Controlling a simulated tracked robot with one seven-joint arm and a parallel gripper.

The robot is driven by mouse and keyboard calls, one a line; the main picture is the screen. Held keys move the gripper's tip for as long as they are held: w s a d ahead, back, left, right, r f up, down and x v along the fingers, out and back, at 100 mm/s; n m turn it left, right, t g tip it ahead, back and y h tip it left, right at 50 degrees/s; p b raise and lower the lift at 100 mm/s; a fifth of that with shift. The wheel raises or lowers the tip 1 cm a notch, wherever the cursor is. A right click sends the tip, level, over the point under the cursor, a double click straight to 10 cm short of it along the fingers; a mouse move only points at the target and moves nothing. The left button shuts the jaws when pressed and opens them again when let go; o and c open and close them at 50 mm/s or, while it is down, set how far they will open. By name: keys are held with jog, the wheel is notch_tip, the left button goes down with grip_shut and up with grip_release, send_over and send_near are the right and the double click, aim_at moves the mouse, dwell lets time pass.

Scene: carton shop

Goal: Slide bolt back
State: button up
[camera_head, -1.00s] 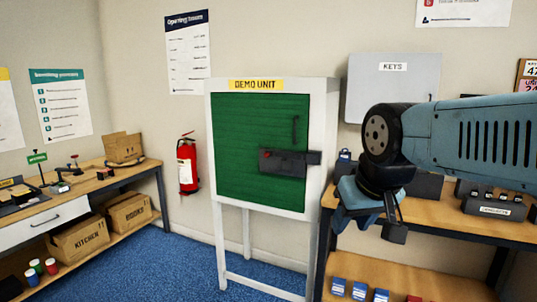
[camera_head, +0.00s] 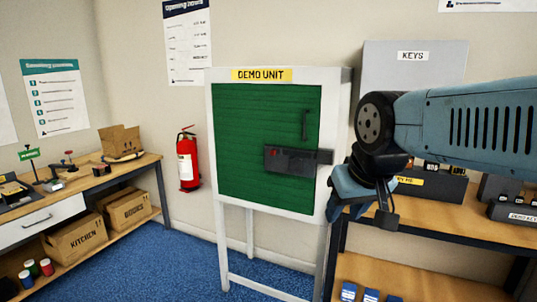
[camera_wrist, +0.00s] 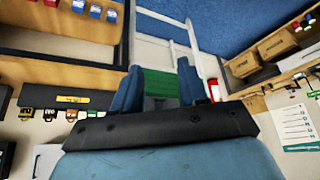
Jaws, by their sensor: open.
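The bolt (camera_head: 298,161) is a dark grey unit on the right side of a green door (camera_head: 245,125), with its right end reaching over the white frame. A red spot shows on its left part. A dark vertical handle (camera_head: 305,124) sits above it. The door belongs to the white cabinet marked DEMO UNIT (camera_head: 262,75). My gripper (camera_head: 366,212) is open and empty, to the right of the cabinet and lower than the bolt, apart from it in the picture.
A workbench with a key tray (camera_head: 430,183) stands right of the cabinet, near my arm. A grey KEYS box (camera_head: 412,75) hangs behind my arm. A red fire extinguisher (camera_head: 187,160) hangs left. Blue carpet (camera_head: 185,265) lies open in front.

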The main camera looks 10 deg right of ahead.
aim_at(272, 154)
jog(key=shift+o, duration=0.7)
jog(key=w+a+r+m+t, duration=0.1)
jog(key=w+a, duration=0.1)
jog(key=w, duration=0.4)
jog(key=w+a+r+m+t+y, duration=0.1)
jog(key=w+a+r+m, duration=0.1)
jog(key=w, duration=0.5)
jog(key=w+a+r+m+t+y, duration=0.1)
jog(key=w+a+t, duration=0.1)
jog(key=w, duration=0.4)
jog(key=shift+w+r, duration=0.2)
jog(key=shift+r, duration=0.15)
jog(key=w+a+f+m+t+h, duration=0.1)
jog(key=w+f+m+t+h, duration=0.15)
jog(key=w+m, duration=0.8)
jog(key=w+a+f+m+t+h, duration=0.2)
jog(key=w+m+t+h, duration=0.1)
jog(key=w, duration=1.5)
jog(key=w+f+m+h, duration=0.5)
jog(key=f+m+h, duration=0.25)
jog(key=f, duration=0.25)
jog(key=shift+g, duration=0.25)
jog(key=x, duration=0.9)
jog(key=f+x, duration=0.1)
jog(key=x, duration=0.4)
jog(key=shift+d+r, duration=0.1)
jog(key=shift+d, duration=0.15)
grip_shut()
